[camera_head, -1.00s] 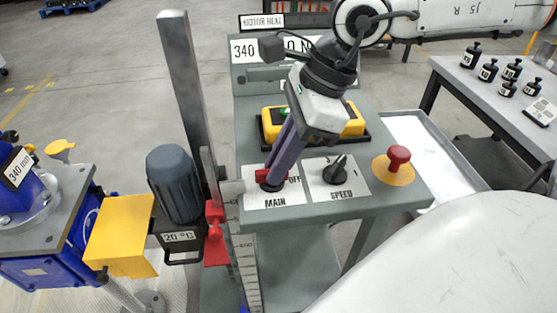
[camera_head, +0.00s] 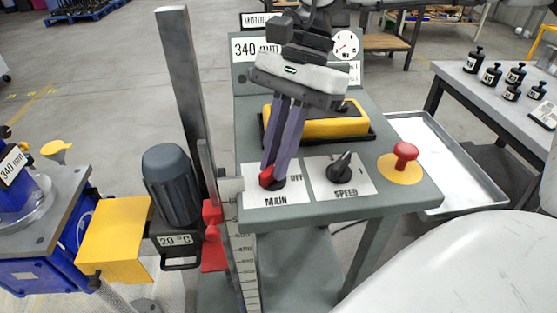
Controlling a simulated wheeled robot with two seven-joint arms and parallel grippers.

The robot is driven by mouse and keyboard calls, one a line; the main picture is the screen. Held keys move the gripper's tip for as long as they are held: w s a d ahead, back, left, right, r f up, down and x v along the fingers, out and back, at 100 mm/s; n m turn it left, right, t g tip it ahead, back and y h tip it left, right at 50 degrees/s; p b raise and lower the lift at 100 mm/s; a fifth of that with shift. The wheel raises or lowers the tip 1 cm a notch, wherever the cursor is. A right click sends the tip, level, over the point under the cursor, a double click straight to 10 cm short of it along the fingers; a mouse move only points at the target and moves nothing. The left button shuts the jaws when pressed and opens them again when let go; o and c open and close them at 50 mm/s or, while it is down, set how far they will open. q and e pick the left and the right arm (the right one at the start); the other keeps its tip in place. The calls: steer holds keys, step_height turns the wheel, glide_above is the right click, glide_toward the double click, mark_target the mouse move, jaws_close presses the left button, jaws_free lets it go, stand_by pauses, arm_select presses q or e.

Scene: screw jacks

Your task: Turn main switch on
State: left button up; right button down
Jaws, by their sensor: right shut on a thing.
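The main switch (camera_head: 267,177) is a red knob on a black base, on a white plate marked MAIN at the front left of the grey control desk. My right gripper (camera_head: 272,174) reaches down to it from above, its two purple-grey fingers shut on the knob and hiding part of it. The OFF label shows only partly, just right of the fingers. My left gripper is not in view.
To the right on the desk are the black SPEED knob (camera_head: 341,167) and a red mushroom button (camera_head: 405,154). A yellow pendant (camera_head: 322,124) lies behind. A steel column (camera_head: 181,100) and a motor (camera_head: 171,184) stand to the left.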

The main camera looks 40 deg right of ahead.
steer(key=n+g, duration=0.1)
steer(key=n, duration=0.1)
steer(key=n+b, duration=0.1)
steer(key=n, duration=0.1)
steer(key=shift+w+a+f+n+g+h, duration=0.1)
steer(key=shift+w+n+g+h, duration=0.1)
steer(key=shift+n+g+h, duration=0.2)
steer(key=n, duration=0.2)
steer(key=n+g+h, duration=0.1)
steer(key=n, duration=0.1)
steer(key=shift+w+a+n+b, duration=0.2)
steer(key=shift+n+b, duration=0.1)
steer(key=shift+b, duration=0.1)
steer(key=shift+h, duration=0.3)
steer(key=c, duration=1.8)
jaws_free()
steer(key=v, duration=1)
steer(key=shift+p, duration=0.4)
